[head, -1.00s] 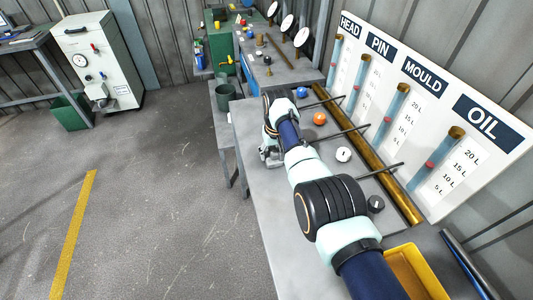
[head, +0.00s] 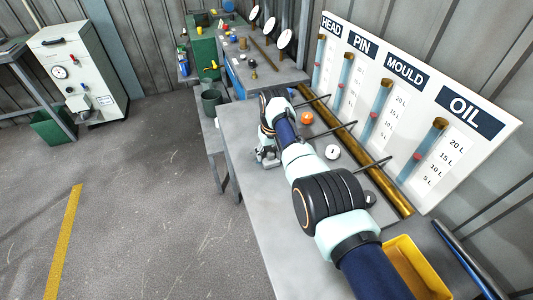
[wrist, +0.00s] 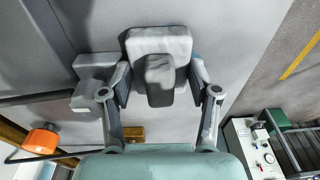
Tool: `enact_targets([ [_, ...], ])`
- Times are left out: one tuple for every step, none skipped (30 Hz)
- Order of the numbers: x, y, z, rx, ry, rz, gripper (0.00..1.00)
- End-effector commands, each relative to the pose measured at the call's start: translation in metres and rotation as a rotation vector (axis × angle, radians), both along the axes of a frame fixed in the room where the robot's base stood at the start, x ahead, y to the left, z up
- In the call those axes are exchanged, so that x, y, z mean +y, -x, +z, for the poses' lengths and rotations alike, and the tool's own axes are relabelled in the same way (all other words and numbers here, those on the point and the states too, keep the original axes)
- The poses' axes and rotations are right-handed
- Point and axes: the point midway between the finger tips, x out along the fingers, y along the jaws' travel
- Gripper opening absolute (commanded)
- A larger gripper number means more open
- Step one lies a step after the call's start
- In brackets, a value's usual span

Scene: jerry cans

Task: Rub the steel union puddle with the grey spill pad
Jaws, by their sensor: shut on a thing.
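The grey spill pad (wrist: 158,44) is a light grey slab with a darker raised grip. My gripper (wrist: 160,82) is shut on that grip in the wrist view, one finger on each side. The pad lies over the grey bench top; I cannot tell whether it touches it. A grey metal fitting (wrist: 92,92), which may be the steel union, is just left of the pad. No puddle can be made out; it may be under the pad. In the head view my gripper (head: 267,153) is low over the bench, mostly hidden by my arm.
On the bench (head: 240,125), an orange cap (head: 307,118), a white cap (head: 332,152) and a brass pipe (head: 350,143) are right of my arm. Black rods stick out from the gauge board (head: 420,90). A yellow bin (head: 415,268) is in front. Floor is clear at left.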

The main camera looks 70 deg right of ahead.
Motion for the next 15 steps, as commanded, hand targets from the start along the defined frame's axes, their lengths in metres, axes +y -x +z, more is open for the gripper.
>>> enact_targets([
  [-0.003, 0.005, -0.002, 0.010, 0.006, -0.007, 0.06],
  [-0.001, 0.003, -0.001, 0.010, 0.006, -0.007, 0.06],
  [0.001, 0.001, -0.001, 0.010, 0.006, -0.007, 0.06],
  [0.003, -0.002, 0.000, 0.010, 0.007, -0.008, 0.06],
  [0.005, -0.005, 0.000, 0.010, 0.007, -0.008, 0.06],
  [0.008, -0.008, 0.000, 0.010, 0.007, -0.008, 0.06],
  [0.011, -0.011, 0.000, 0.009, 0.006, -0.006, 0.06],
  [0.013, -0.014, 0.001, 0.009, 0.006, -0.006, 0.06],
  [0.015, -0.017, 0.001, 0.009, 0.006, -0.006, 0.06],
  [0.017, -0.019, 0.001, 0.009, 0.006, -0.006, 0.06],
  [0.018, -0.020, 0.001, 0.008, 0.005, -0.006, 0.06],
  [0.018, -0.021, 0.001, 0.008, 0.005, -0.006, 0.06],
  [0.019, -0.021, 0.000, 0.008, 0.005, -0.007, 0.06],
  [0.019, -0.022, 0.000, 0.007, 0.005, -0.006, 0.06],
  [0.019, -0.022, 0.000, 0.006, 0.005, -0.006, 0.06],
])
